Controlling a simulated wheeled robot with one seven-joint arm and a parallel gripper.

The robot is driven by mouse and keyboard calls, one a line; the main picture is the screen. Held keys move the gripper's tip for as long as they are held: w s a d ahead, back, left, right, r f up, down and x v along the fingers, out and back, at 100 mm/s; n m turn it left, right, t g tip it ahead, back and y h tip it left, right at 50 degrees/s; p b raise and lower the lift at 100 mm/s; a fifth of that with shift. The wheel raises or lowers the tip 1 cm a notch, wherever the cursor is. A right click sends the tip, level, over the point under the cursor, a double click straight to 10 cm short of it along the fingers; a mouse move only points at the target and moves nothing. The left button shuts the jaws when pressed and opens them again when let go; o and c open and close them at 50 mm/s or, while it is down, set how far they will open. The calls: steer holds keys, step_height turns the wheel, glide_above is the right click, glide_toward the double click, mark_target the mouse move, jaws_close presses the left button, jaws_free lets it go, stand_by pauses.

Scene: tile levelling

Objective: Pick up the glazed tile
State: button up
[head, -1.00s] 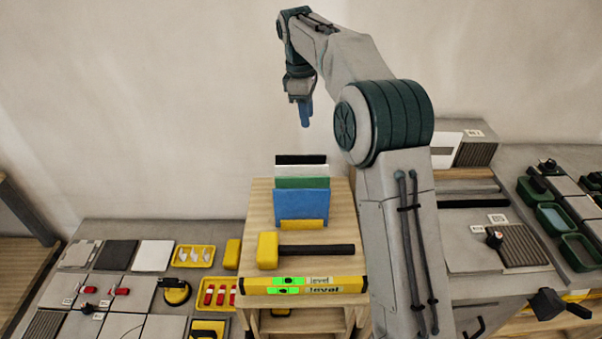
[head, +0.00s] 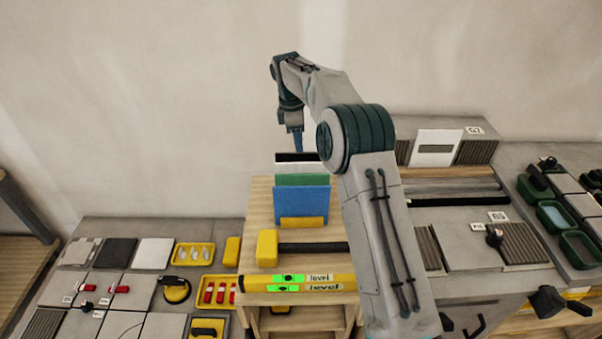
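Several upright tiles stand one behind another on the wooden stand: a blue tile (head: 301,203) in front, then a green tile (head: 301,179), a white tile (head: 297,168) and a black tile (head: 290,157) at the back. I cannot tell which of them is the glazed tile. A yellow holder (head: 302,223) is at the foot of the blue tile. My gripper (head: 298,150), with blue fingers, points down at the rear of the row, close to the black tile's top edge. I cannot tell whether it touches a tile, and its finger gap does not show.
A yellow-headed mallet (head: 267,248) and a yellow level (head: 296,284) lie on the wooden stand (head: 261,205) in front of the tiles. Flat tiles and yellow trays (head: 219,291) cover the bench at left. Tile samples and green trays (head: 553,216) are at right.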

mark_target(301, 154)
steer(key=f, duration=0.3)
steer(key=f+p, duration=0.1)
steer(key=f, duration=0.1)
steer(key=shift+d+f, duration=0.3)
steer(key=shift+c, duration=0.3)
steer(key=shift+r, duration=0.1)
jaws_close()
